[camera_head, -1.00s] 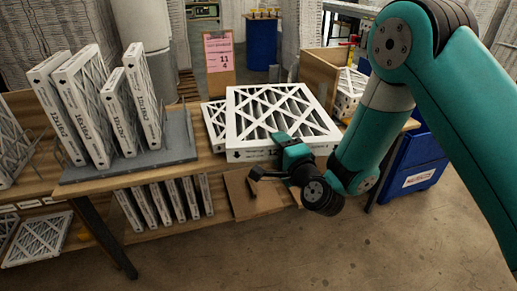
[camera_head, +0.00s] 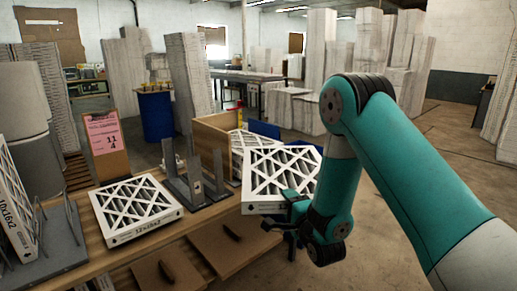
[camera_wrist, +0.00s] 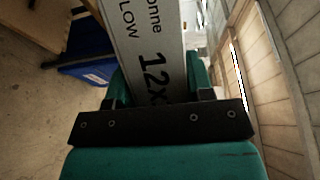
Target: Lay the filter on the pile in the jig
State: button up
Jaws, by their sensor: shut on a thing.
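My gripper (camera_head: 294,204) is shut on the edge of a white-framed filter (camera_head: 275,177) with a criss-cross face, held tilted at the right end of the bench. In the wrist view the held filter's edge (camera_wrist: 146,45) reads "12x" between the fingers (camera_wrist: 155,98). A grey fixture with upright posts (camera_head: 197,187), which looks like the jig, stands on the bench left of the held filter. I see no filter in it from here. Another filter (camera_head: 135,207) lies flat on the bench left of the fixture.
An open wooden box (camera_head: 213,147) stands behind the fixture, with a filter (camera_head: 240,143) partly visible at it, behind the held one. A grey rack (camera_head: 62,250) with an upright filter (camera_head: 12,212) is at the left. A clipboard sign (camera_head: 104,145) stands behind the flat filter.

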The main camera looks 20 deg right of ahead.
aim_at(248, 143)
jog(key=z, duration=2.15)
jog(key=i, duration=2.65)
jog(key=u, duration=2.9)
jog(key=i, duration=1)
jog(key=z, duration=0.05)
